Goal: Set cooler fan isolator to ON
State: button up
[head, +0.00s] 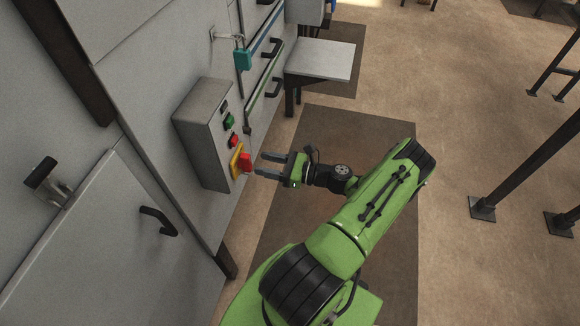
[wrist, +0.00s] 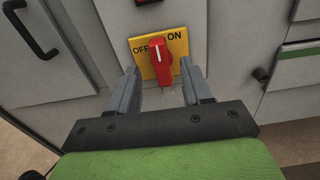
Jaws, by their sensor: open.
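The isolator is a red rotary handle (wrist: 161,63) on a yellow plate (wrist: 147,46) marked OFF at left and ON at right. In the wrist view the handle stands about upright, leaning slightly toward the OFF side at its top. In the head view the red handle (head: 246,162) and yellow plate (head: 236,161) sit low on the grey control box (head: 206,134). My gripper (head: 262,164) is open in front of the handle. In the wrist view its two fingers (wrist: 163,82) lie either side of the handle's lower part, and contact cannot be told.
Green (head: 229,121) and red (head: 233,140) buttons sit above the isolator on the box. A grey cabinet door with a black handle (head: 158,221) is at left. A teal padlock-like piece (head: 243,58) and a shelf (head: 321,60) are farther back.

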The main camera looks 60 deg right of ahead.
jog(key=v, duration=1.1)
jog(key=shift+a+r, duration=0.1)
jog(key=w+a+r+n+g, duration=0.5)
jog(key=a+r+n+g, duration=0.15)
jog(key=a+n, duration=0.2)
jog(key=w+a+r+n+g, duration=0.5)
jog(key=a+n+g, duration=0.3)
jog(key=n, duration=0.1)
jog(key=s+a+r+n+t+h, duration=0.3)
jog(key=s+a+r+n+h, duration=0.3)
jog(key=s+a+r+n, duration=0.5)
jog(key=a+r+n, duration=0.2)
jog(key=n, duration=0.1)
jog(key=shift+a+n, duration=0.2)
jog(key=shift+n, duration=0.15)
